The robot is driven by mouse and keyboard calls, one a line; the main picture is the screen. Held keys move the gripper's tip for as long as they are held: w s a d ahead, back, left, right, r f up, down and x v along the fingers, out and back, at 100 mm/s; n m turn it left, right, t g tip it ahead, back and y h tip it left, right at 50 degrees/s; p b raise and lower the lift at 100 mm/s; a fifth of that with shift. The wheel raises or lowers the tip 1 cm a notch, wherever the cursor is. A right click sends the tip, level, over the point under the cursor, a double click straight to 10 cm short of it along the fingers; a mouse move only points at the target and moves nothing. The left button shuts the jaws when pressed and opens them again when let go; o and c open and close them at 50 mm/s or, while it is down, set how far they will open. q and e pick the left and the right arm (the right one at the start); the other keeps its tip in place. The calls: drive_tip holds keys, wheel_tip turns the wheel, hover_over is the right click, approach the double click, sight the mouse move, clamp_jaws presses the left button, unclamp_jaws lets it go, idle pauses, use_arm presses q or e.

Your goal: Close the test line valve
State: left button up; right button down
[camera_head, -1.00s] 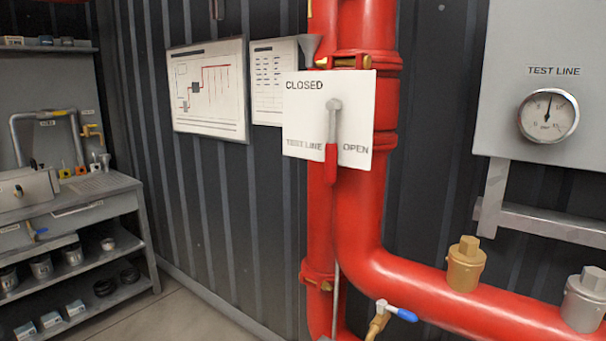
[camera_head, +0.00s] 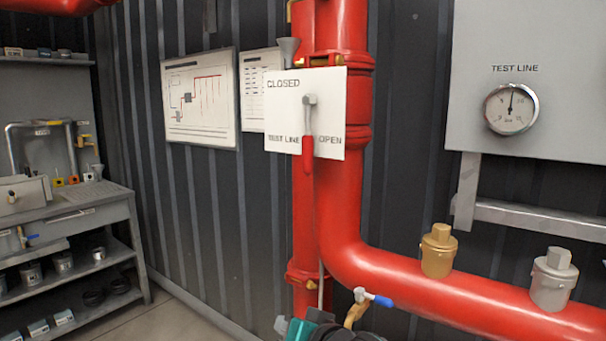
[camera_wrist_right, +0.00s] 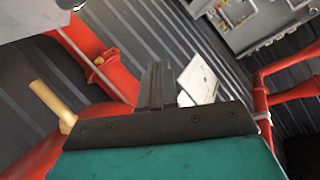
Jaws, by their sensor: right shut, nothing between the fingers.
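The test line valve has a red-handled lever (camera_head: 307,152) with a grey hub, mounted in front of a white sign plate (camera_head: 278,110). The lever points straight down. The plate reads CLOSED at upper left, TEST LINE at lower left and OPEN at lower right. My right gripper (camera_head: 322,318) shows only in part at the bottom edge of the head view, well below the lever and apart from it. In the right wrist view its dark fingers (camera_wrist_right: 154,86) are together and empty. My left gripper is not in view.
A thick red pipe (camera_head: 440,290) runs right from the riser, with brass (camera_head: 438,250) and grey (camera_head: 553,280) caps. A small blue-handled valve (camera_head: 375,298) is close to my right gripper. The TEST LINE gauge (camera_head: 511,109) is at right, a shelf bench (camera_head: 60,225) at left.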

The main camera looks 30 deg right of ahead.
sight(310, 157)
drive_tip(key=d+r+m+t+h+b, duration=0.1)
drive_tip(key=d+r+m, duration=0.15)
drive_tip(key=r, duration=0.55)
drive_tip(key=d+r+m+t+h+b, duration=0.1)
drive_tip(key=r+m+b, duration=0.1)
drive_tip(key=r+m, duration=0.35)
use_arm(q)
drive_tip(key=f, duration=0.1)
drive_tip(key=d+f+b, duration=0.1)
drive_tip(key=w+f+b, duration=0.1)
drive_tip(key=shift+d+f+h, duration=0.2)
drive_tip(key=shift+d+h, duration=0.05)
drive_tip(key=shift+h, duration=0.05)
use_arm(e)
drive_tip(key=s+d+r+m+t+h, duration=0.1)
drive_tip(key=s+r+m, duration=0.2)
drive_tip(key=r, duration=0.4)
drive_tip(key=s+d+r+m+h, duration=0.1)
drive_tip(key=s+d+r+m, duration=0.1)
drive_tip(key=s+r, duration=0.2)
wheel_tip(310, 157, up, 3)
drive_tip(key=shift+s+d+m+t, duration=0.15)
drive_tip(key=shift+d+m+t, duration=0.1)
drive_tip(key=shift+m+t, duration=0.15)
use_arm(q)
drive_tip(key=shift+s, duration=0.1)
